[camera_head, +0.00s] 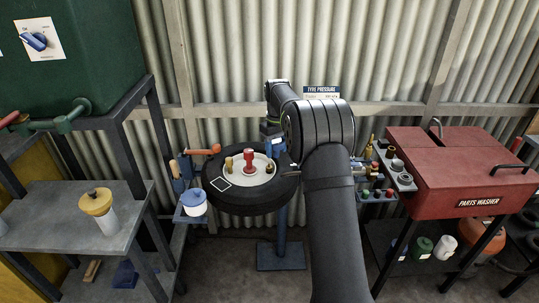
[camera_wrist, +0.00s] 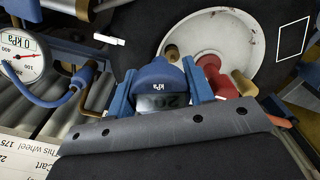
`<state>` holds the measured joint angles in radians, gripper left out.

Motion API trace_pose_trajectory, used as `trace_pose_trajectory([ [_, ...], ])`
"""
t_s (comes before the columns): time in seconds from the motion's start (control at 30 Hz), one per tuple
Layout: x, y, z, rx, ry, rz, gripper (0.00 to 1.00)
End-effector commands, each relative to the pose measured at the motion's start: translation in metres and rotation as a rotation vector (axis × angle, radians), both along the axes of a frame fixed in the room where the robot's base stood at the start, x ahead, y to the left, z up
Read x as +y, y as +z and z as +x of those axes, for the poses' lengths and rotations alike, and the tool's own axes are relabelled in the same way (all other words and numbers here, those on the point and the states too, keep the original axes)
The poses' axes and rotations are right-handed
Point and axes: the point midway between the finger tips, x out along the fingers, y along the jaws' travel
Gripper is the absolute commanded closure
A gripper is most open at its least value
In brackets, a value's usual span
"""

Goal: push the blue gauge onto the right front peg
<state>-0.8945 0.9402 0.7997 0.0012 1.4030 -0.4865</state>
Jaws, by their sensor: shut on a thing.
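In the wrist view, a rounded blue gauge (camera_wrist: 160,84) with a dark display sits between the two blue fingers of my gripper (camera_wrist: 160,90). The gripper is shut on it. The gauge is over the dark tyre, near the pale wheel hub (camera_wrist: 222,28). In the head view, my gripper (camera_head: 273,143) is at the right rear of the wheel, partly hidden by my arm. Brass pegs stand on the hub, one left (camera_head: 229,163) and one right (camera_head: 269,168) of a red knob (camera_head: 249,160). I cannot tell which is the right front peg, nor whether the gauge touches one.
A small rack of fittings (camera_head: 380,180) stands right of the tyre (camera_head: 240,203), before the red parts washer (camera_head: 455,170). A white pot (camera_head: 193,203) stands left of the tyre.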

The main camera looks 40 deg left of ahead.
Motion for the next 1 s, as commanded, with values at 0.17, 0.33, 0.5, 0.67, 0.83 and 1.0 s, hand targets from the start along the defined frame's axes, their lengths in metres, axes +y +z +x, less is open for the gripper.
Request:
trace_pose_trajectory([
  [0.17, -0.041, 0.028, 0.016, -0.002, -0.004, 0.003, 0.81],
  [0.33, -0.068, 0.044, 0.026, 0.0, -0.001, 0.001, 0.81],
  [0.5, -0.087, 0.05, 0.033, 0.0, -0.002, 0.0, 0.81],
  [0.67, -0.127, 0.036, 0.045, 0.001, -0.005, -0.001, 0.81],
  [0.83, -0.183, 0.01, 0.055, 0.001, -0.005, 0.0, 0.81],
  [1.0, -0.224, -0.008, 0.056, -0.003, -0.003, 0.003, 0.81],
])
